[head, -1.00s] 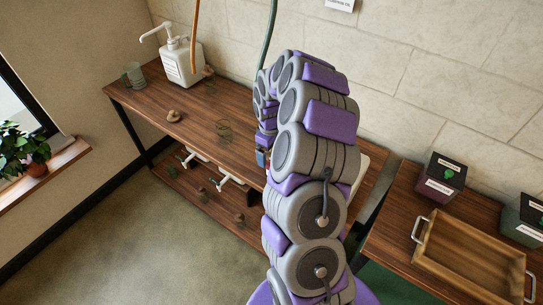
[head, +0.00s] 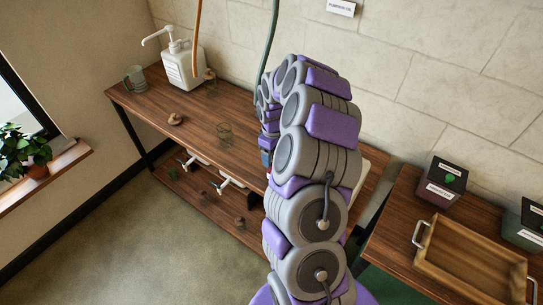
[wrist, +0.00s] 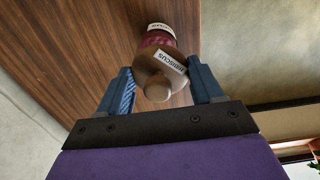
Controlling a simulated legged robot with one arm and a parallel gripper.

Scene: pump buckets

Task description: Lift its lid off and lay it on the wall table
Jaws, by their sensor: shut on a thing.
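My gripper (wrist: 161,68) is shut on the brown lid (wrist: 158,88) of a jar in the wrist view, one blue finger at each side. The lid has a rounded knob facing the camera and a white label reading HIBISCUS. Beyond it shows the jar's reddish body (wrist: 155,41) with another white label. I cannot tell whether lid and jar are apart. In the head view my arm hides the jar and most of my gripper. The wooden wall table (head: 150,103) runs along the stone wall.
On the wall table are a white pump bottle (head: 183,67), a grey mug (head: 134,78), a small brown object (head: 175,119) and a wire-like holder (head: 224,133). A second table at right bears a wooden tray (head: 470,266) and two labelled boxes, one dark red (head: 437,188).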

